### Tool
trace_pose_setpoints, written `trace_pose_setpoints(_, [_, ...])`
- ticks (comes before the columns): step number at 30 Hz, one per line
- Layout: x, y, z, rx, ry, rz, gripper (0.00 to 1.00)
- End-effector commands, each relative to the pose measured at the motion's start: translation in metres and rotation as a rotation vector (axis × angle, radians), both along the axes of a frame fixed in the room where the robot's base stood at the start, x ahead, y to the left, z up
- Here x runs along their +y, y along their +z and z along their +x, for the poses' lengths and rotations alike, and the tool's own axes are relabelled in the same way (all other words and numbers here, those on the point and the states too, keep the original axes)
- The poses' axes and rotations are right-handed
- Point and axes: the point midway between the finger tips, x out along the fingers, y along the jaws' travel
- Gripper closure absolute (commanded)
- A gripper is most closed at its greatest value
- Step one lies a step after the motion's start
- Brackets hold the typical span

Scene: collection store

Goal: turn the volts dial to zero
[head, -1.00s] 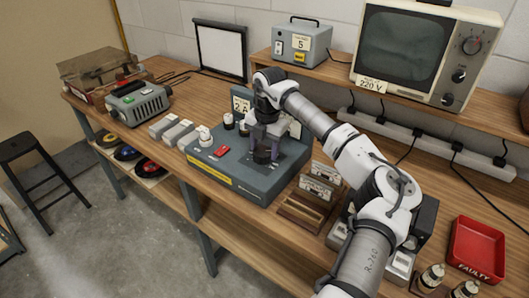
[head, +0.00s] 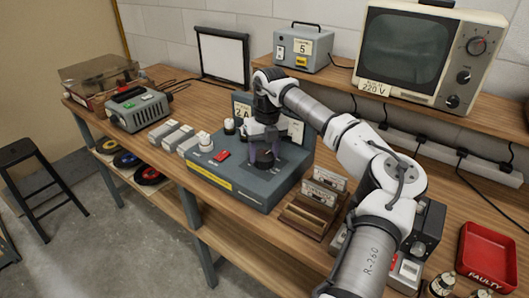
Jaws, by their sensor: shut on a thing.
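A blue-grey bench unit (head: 240,190) stands on the wooden bench, with a sloped top and a yellow strip on its front. My gripper (head: 265,158) points down over its right part, its purple-grey fingers on either side of a dark round dial (head: 265,160). The fingers are shut on this dial. Its markings and pointer are too small or hidden to read, so I cannot tell its setting. A red switch (head: 221,155) and a white knob (head: 205,141) sit to the left on the same unit. My wrist partly hides the upright panel behind, where a "2 A" card (head: 242,110) shows.
A wooden rack of cassettes (head: 318,195) stands close to the right of the unit. A red "FAULTY" tray (head: 487,255) is at the right. A monitor (head: 415,50) and a grey box (head: 302,48) stand on the back shelf.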

Motion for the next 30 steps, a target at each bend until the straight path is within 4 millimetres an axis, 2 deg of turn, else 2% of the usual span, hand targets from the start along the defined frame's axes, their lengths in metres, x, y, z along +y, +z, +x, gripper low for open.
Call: trace_pose_setpoints(30, [0.0051,0.0015,-0.0022,-0.001,0.967,0.000,0.71])
